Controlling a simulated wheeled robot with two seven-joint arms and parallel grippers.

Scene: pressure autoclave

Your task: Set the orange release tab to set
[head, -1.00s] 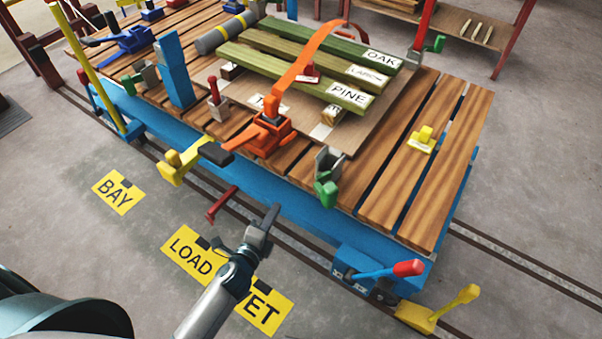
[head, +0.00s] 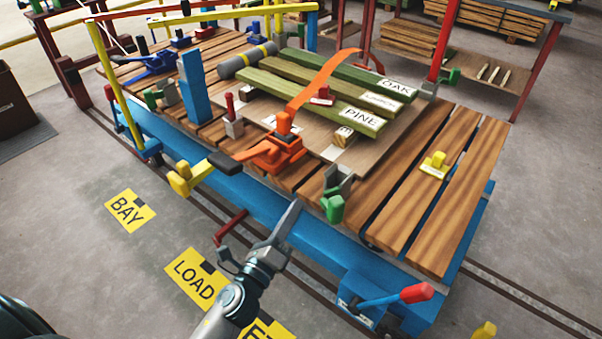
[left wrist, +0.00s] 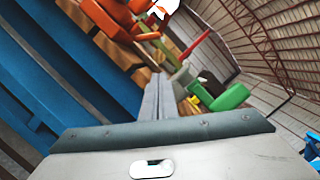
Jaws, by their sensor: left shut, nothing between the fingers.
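The orange ratchet (head: 275,153) sits on the near edge of the wooden deck, with an upright orange knob (head: 284,122) and a dark-ended handle (head: 224,163) pointing left. An orange strap (head: 325,80) runs from it over the planks. I cannot single out the release tab for sure; a small orange piece (left wrist: 148,36) shows beside the ratchet body (left wrist: 108,20) in the left wrist view. My left gripper (head: 292,208) is shut and empty, in front of the deck's blue side, below and apart from the ratchet. Its fingers (left wrist: 158,92) point towards the ratchet area. My right gripper is not in view.
A green-and-grey bracket (head: 336,190) stands close right of the ratchet. A yellow lever (head: 190,178) is to its left and a red handle (head: 230,226) sticks out below. A red-tipped blue lever (head: 395,297) is at the lower right. Open floor lies in front.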

